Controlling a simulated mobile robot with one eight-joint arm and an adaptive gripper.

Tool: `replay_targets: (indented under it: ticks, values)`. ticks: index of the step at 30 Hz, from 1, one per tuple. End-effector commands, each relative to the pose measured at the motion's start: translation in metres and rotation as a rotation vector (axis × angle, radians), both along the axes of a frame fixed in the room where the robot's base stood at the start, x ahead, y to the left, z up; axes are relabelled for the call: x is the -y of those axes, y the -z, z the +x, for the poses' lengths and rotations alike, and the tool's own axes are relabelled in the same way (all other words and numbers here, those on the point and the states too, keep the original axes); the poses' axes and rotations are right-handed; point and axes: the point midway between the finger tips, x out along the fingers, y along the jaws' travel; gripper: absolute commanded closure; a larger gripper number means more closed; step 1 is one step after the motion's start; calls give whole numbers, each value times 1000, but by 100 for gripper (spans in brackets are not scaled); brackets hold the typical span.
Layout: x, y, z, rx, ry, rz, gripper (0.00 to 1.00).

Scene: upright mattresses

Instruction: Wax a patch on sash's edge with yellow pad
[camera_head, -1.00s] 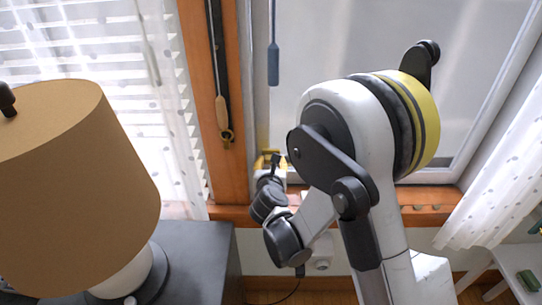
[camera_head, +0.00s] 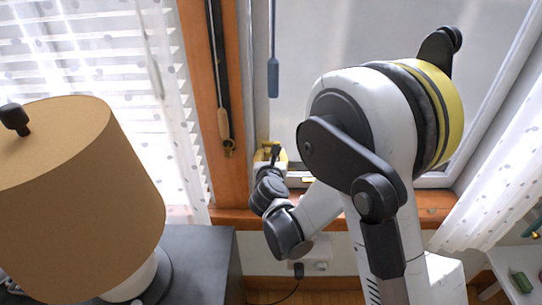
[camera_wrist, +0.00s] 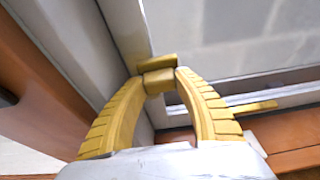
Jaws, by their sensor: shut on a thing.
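My gripper (camera_wrist: 160,78) has yellow ribbed fingers shut on a small yellow pad (camera_wrist: 156,62). The pad is at the lower left corner of the white window sash (camera_wrist: 128,32), at the sash's upright edge in the wrist view. I cannot tell whether it touches the edge. In the head view my gripper (camera_head: 269,152) shows yellow, low beside the sash's left upright (camera_head: 260,95); the pad cannot be made out there.
An orange wooden post (camera_head: 228,170) stands left of the gripper, with a wooden sill (camera_head: 232,216) below. A yellow strip (camera_wrist: 252,107) lies near the sash bottom. A large tan lamp (camera_head: 80,200) on a dark cabinet (camera_head: 205,265) fills the left. A polka-dot curtain (camera_head: 490,190) hangs at right.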

Motion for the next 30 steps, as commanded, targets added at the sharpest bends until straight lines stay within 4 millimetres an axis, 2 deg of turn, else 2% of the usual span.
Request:
replay_targets:
  ticks: [9,15,20,30]
  values:
    - [0,-35,1,1,0,-1,100]
    - [0,-49,1,1,0,-1,100]
    - [0,-43,1,1,0,-1,100]
    - [0,-8,1,0,0,0,100]
